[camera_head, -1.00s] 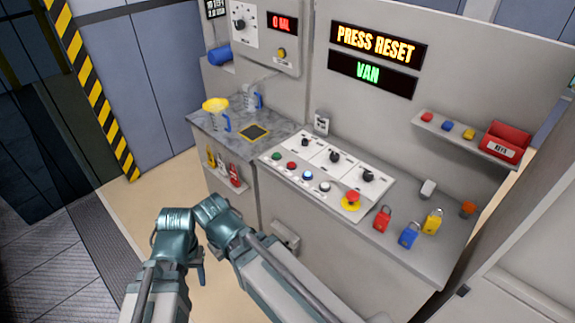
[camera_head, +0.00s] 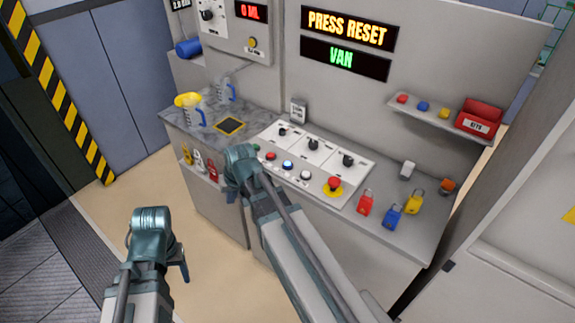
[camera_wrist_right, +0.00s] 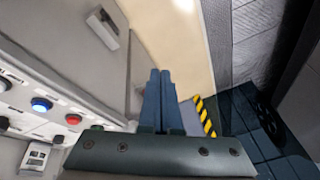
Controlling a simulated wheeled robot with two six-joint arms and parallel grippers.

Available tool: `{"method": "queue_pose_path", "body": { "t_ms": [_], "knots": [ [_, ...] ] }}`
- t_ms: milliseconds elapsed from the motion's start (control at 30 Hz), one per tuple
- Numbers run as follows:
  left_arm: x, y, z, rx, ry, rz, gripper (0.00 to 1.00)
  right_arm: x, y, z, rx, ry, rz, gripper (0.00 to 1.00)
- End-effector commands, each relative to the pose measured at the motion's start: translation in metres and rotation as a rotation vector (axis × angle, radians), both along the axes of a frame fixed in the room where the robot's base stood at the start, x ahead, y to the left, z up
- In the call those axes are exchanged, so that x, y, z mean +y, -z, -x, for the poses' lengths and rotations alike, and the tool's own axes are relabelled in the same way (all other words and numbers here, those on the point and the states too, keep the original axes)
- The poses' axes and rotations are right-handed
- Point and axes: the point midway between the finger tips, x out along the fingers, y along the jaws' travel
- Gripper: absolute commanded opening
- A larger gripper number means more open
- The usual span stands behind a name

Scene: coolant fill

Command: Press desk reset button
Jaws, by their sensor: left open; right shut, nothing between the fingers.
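The desk's control panel (camera_head: 350,178) carries a row of buttons in the head view: a red one (camera_head: 271,156), a lit blue one (camera_head: 287,165), a white one (camera_head: 305,174) and a red mushroom button (camera_head: 334,184) on a yellow base. No readable label shows which is reset. The wrist view shows the blue button (camera_wrist_right: 41,104), the red one (camera_wrist_right: 72,119) and part of a green one (camera_wrist_right: 97,128). My right gripper (camera_wrist_right: 160,74) is shut and empty, beside the desk front, touching no button. My left gripper (camera_head: 170,262) is open, low at left; its fingers are mostly hidden.
The display (camera_head: 349,28) reads PRESS RESET, with VAN below. Red, blue and yellow padlocks (camera_head: 391,215) lie right of the panel. A yellow-topped jug (camera_head: 192,108) stands at left. A shelf (camera_head: 440,125) holds a red key box (camera_head: 480,120). Floor left of the desk is open.

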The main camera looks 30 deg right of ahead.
Motion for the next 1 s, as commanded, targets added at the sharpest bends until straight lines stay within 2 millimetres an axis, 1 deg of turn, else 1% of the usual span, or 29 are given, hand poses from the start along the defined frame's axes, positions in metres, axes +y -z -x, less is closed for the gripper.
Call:
{"method": "queue_pose_path", "body": {
  "t_ms": [33, 67, 100, 167, 200, 267, 300, 400, 500, 600, 700, 1000],
  "knots": [
    [0.0, 0.002, 0.0, 0.0, 0.0, 0.0, 0.62, -0.033, -0.003, -0.026, -0.053, 0.088, -0.036, 0.0],
    [0.0, 0.002, 0.0, 0.0, 0.0, 0.0, 0.62, -0.049, -0.006, -0.037, -0.085, 0.133, -0.055, 0.0],
    [0.0, 0.003, 0.0, 0.0, 0.0, 0.0, 0.62, -0.072, -0.01, -0.05, -0.126, 0.193, -0.079, 0.0],
    [0.0, 0.004, 0.0, 0.0, 0.0, 0.0, 0.62, -0.106, -0.016, -0.067, -0.186, 0.275, -0.11, 0.0],
    [0.0, 0.004, 0.0, 0.0, 0.0, 0.0, 0.62, -0.127, -0.02, -0.075, -0.222, 0.327, -0.129, 0.0],
    [0.0, 0.005, 0.0, 0.0, 0.0, 0.0, 0.62, -0.158, -0.026, -0.086, -0.273, 0.396, -0.152, 0.0],
    [0.0, 0.005, 0.0, 0.0, 0.0, 0.0, 0.62, -0.176, -0.03, -0.091, -0.304, 0.437, -0.165, 0.0],
    [0.0, 0.006, 0.0, 0.0, 0.0, 0.0, 0.62, -0.215, -0.038, -0.099, -0.366, 0.521, -0.189, 0.0],
    [0.0, 0.006, 0.0, 0.0, 0.0, 0.0, 0.62, -0.242, -0.043, -0.102, -0.409, 0.578, -0.202, 0.0],
    [0.0, 0.006, 0.0, 0.0, 0.0, 0.0, 0.62, -0.258, -0.047, -0.103, -0.434, 0.609, -0.21, 0.0],
    [0.0, 0.006, 0.0, 0.0, 0.0, 0.0, 0.62, -0.264, -0.049, -0.104, -0.445, 0.622, -0.214, 0.0],
    [0.0, 0.007, 0.0, 0.0, 0.0, 0.0, 0.62, -0.264, -0.048, -0.103, -0.446, 0.624, -0.213, 0.0]
  ]
}}
